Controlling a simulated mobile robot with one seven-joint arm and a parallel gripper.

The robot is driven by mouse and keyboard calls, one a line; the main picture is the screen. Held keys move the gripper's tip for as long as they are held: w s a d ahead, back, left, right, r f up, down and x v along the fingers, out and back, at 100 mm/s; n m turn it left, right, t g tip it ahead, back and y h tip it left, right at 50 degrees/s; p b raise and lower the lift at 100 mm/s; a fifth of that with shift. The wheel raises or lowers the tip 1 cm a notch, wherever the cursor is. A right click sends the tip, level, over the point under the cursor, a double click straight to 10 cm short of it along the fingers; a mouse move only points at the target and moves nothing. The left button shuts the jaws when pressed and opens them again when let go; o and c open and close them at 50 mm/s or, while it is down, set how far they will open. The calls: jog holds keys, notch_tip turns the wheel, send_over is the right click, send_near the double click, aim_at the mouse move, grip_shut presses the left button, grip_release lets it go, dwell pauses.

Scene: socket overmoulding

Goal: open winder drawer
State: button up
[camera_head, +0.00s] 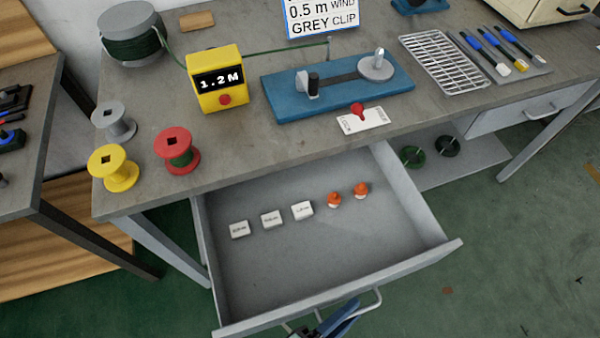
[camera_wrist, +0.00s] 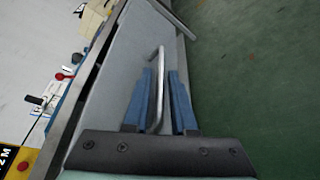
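The winder drawer (camera_head: 280,280) under the bench is pulled well out, with its inside in view. Its bar handle (camera_head: 372,303) is on the front panel at the bottom of the head view. My gripper (camera_head: 335,318) is at this handle, partly cut off by the picture's lower edge. In the wrist view, the two blue fingers of my gripper (camera_wrist: 161,75) stand apart, one on each side of the handle (camera_wrist: 161,62). A gap shows between the handle and the right finger. The drawer front (camera_wrist: 118,75) lies to the left of the fingers.
On the bench are a blue winder (camera_head: 285,98), a yellow counter (camera_head: 217,78) reading 1.2 M, and several spools.

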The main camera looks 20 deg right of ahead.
jog(key=v, duration=1.3)
jog(key=shift+p, duration=0.3)
